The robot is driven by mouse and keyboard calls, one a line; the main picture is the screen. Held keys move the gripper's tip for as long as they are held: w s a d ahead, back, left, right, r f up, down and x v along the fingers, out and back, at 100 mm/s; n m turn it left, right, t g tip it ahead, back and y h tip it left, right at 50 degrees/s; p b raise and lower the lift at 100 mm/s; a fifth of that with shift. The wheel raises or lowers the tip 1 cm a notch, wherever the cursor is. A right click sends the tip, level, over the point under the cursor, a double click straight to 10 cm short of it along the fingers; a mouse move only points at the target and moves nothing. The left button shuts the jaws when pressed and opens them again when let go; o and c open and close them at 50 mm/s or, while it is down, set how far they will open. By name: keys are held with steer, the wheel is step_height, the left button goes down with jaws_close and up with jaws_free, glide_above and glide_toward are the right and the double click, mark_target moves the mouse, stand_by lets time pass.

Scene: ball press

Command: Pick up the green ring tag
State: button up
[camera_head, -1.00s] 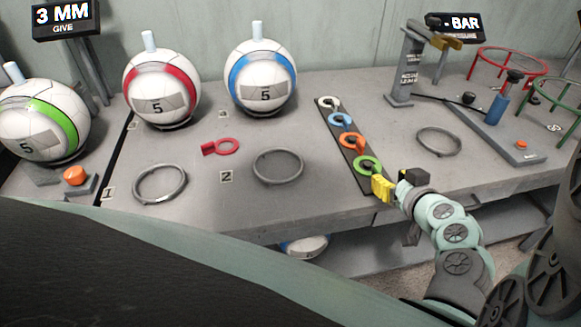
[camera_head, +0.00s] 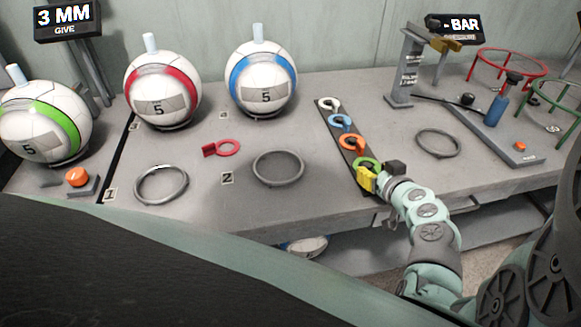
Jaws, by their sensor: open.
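On the same strip lie an orange tag (camera_head: 352,143), a blue tag (camera_head: 341,122) and a white tag (camera_head: 330,104). A red tag (camera_head: 222,147) lies on the bench near a grey ring (camera_head: 279,168). Another grey ring (camera_head: 438,142) lies right of the strip. Balls stand at left.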

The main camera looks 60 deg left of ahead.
steer(key=shift+s, duration=0.1)
jaws_close()
stand_by(0.3)
stand_by(0.4)
